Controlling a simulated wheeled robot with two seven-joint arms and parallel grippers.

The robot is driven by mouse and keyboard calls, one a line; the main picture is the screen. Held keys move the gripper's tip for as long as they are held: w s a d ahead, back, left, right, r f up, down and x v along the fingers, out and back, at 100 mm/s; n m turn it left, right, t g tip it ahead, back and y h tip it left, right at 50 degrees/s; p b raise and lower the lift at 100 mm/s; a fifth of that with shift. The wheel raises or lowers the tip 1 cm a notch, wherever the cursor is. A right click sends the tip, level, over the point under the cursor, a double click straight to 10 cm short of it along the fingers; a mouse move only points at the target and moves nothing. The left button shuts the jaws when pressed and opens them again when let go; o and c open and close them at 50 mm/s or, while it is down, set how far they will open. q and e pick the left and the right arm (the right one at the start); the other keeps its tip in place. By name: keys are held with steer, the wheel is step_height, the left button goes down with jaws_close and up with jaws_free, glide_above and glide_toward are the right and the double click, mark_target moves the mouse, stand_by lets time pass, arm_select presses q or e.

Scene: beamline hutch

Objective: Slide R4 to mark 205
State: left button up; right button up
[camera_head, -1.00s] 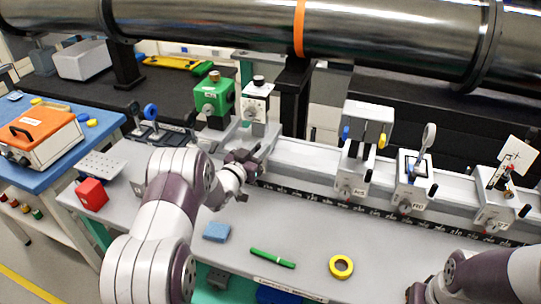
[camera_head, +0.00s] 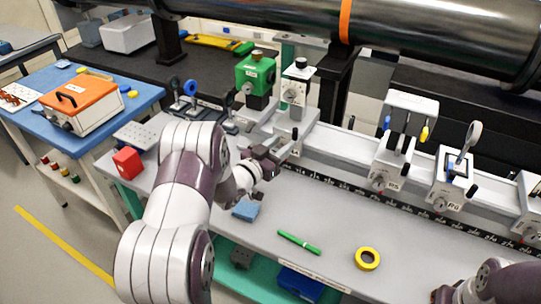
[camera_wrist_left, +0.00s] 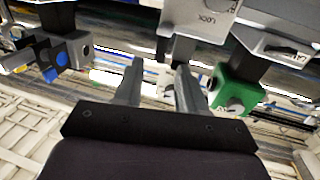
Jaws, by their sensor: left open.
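A white carrier with a black top knob (camera_head: 296,92) stands upright on the rail, just right of the green-headed carrier (camera_head: 256,75). It seems to be R4, since the carriers to its right appear marked R5 and R6; its own base label is not readable. My left gripper (camera_head: 279,157) is open in front of its base, with nothing held. In the left wrist view, the open fingers (camera_wrist_left: 160,88) point toward the carriers, with a small pale part between them and the green block (camera_wrist_left: 236,92) to the right. Contact cannot be told. My right gripper is mostly cut off at the lower right.
The rail scale (camera_head: 345,190) runs right along the rail's front; its numbers are too small to read surely. Carrier R5 (camera_head: 392,170) stands further right, then R6 (camera_head: 452,185). A blue block (camera_head: 245,210), green pen (camera_head: 298,242) and yellow tape ring (camera_head: 367,258) lie on the bench.

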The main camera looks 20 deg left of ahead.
arm_select(q)
steer(key=v, duration=0.5)
